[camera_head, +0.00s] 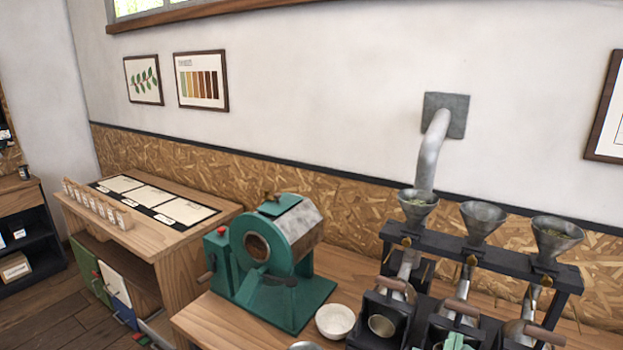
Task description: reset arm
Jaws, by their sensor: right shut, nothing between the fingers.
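My right gripper (457,341) shows only as a small pale green piece at the bottom edge, in front of the middle chute of the funnel rack. It is shut and empty, and the rest of it is cut off by the frame. My left gripper is not in view.
A green roaster (275,250) stands on the wooden counter (205,321), with a white bowl (335,320) at its front right. A dark rack (480,256) with three funnels and scoops fills the right side.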

